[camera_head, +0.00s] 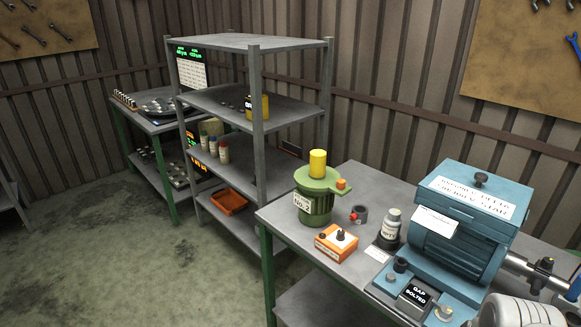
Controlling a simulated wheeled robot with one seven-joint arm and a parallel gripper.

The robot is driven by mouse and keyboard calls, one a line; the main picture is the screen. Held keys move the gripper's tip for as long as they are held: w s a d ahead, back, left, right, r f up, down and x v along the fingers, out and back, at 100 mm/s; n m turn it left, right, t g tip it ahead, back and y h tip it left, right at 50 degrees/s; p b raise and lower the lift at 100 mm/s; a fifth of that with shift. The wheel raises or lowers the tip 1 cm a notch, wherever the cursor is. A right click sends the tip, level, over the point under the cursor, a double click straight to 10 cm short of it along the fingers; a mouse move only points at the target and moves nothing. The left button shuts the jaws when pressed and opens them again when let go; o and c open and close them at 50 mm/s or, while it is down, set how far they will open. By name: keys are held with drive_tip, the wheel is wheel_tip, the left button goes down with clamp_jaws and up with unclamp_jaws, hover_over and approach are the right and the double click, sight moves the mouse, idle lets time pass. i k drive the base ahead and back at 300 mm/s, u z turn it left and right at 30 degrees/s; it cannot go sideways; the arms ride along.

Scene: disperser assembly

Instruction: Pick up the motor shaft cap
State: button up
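A yellow cylinder (318,163), which looks like the motor shaft cap, stands upright on top of the green motor (316,205). The motor has a white label that seems to read "NO. 2" and a small orange block (341,184) on its right side. It stands near the far left part of the grey workbench (285,219). Nothing touches the cap from above or the sides. My gripper is not in view.
An orange control box (336,243) sits in front of the motor. A dark ring-shaped part (360,213) and a grey-white bottle (391,224) stand to its right. A large blue machine (459,228) fills the bench's right side. A grey shelf rack (257,130) stands close behind left. A white rounded part (520,312) shows at the lower right.

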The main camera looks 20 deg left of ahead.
sight(318, 157)
drive_tip(key=u, duration=0.65)
drive_tip(key=i, duration=0.5)
drive_tip(key=u, duration=1.4)
drive_tip(key=i, duration=0.5)
drive_tip(key=z, duration=0.05)
